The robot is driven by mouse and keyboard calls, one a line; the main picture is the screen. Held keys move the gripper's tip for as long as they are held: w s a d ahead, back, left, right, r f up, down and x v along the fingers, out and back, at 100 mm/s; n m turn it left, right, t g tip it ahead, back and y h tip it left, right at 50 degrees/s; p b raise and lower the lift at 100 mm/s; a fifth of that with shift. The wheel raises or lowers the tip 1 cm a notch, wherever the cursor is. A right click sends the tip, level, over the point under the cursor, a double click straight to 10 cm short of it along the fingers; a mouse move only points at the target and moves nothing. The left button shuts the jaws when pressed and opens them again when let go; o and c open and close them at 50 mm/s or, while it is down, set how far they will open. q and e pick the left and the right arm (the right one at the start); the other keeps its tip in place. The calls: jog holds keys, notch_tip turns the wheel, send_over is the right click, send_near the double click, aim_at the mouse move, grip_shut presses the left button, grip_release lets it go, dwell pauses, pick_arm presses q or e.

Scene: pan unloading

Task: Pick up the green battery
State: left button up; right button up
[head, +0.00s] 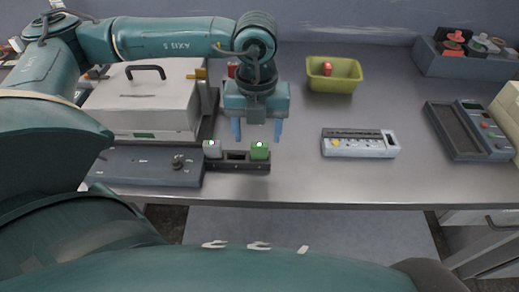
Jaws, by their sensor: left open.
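The green battery (260,151) stands in the right end of a dark holder (236,165) near the table's front edge. A grey-white battery (212,150) stands in the holder's left end, with an empty-looking slot between them. My left gripper (257,134) points down just above and behind the holder, its blue fingers spread apart and nothing between them. Its right finger is close to the green battery; I cannot tell whether they touch. My right gripper does not show.
A light box with a black handle (147,85) and a dark panel with a knob (140,168) stand left. A yellow-green bin (331,84) holds a red object (327,69). A white device (358,144) lies right of the holder. Clear table surrounds it.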

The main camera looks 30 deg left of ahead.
aim_at(259, 144)
pick_arm(q)
notch_tip(259, 144, down, 4)
jog(key=shift+w+d+f+p, duration=0.15)
jog(key=shift+f+p, duration=0.1)
jog(key=shift+p, duration=0.15)
jog(key=c, duration=1.1)
